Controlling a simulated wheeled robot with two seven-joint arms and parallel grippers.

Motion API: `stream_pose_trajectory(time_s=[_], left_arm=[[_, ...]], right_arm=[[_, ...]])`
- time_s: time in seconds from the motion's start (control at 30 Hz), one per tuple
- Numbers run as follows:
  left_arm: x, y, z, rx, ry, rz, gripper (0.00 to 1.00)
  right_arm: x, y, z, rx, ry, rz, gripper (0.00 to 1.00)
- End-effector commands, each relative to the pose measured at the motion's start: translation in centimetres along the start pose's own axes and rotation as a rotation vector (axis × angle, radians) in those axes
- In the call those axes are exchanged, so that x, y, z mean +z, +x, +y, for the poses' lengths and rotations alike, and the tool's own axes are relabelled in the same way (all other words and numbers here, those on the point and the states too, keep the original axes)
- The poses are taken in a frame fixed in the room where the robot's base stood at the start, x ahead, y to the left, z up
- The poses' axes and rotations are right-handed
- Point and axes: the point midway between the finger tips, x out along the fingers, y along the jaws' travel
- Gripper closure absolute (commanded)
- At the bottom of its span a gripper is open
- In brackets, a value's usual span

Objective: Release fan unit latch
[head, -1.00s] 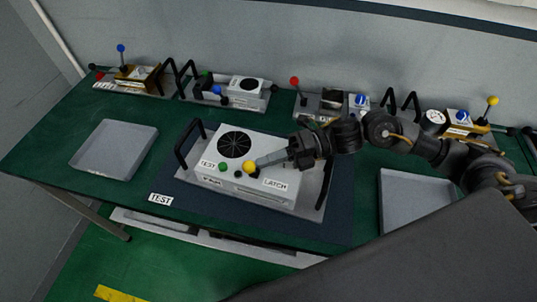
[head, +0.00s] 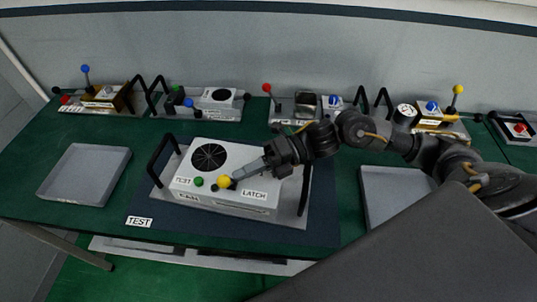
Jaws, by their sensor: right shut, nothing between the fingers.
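The fan unit (head: 225,200) is a white box with a round black fan grille (head: 209,157) on top. It sits on a grey plate with black handles, on the dark blue mat marked TEST. A green button (head: 198,181) is by its TEST label. A yellow ball knob (head: 224,182) is at the front edge, left of the LATCH label (head: 255,194). My right gripper (head: 238,175) is shut, with its fingertips at the yellow knob; I cannot tell if they touch. The knob's stem is hidden. My left gripper is out of view.
An empty grey tray (head: 85,174) lies on the left of the green table, and another tray (head: 389,188) lies on the right, partly behind my arm. Several other units with coloured knobs line the back, including a white fan module (head: 221,101).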

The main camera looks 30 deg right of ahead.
Motion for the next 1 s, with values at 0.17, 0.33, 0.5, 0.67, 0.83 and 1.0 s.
stream_pose_trajectory(time_s=[0.17,0.33,0.5,0.67,0.83,1.0], left_arm=[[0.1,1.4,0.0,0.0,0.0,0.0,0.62],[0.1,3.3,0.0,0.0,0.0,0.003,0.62],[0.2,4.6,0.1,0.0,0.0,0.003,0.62],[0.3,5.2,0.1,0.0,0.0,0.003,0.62],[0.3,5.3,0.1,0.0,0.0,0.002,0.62],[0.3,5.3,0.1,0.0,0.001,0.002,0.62]], right_arm=[[0.2,-2.8,-0.3,-0.003,-0.003,0.01,1.0],[0.2,-6.8,-0.4,-0.004,-0.001,0.01,1.0],[0.2,-10.1,-0.1,-0.003,-0.001,0.011,1.0],[0.3,-11.9,0.3,-0.001,-0.001,0.012,1.0],[0.3,-12.7,0.5,0.001,-0.001,0.013,1.0],[0.3,-12.7,0.6,0.002,-0.002,0.013,1.0]])
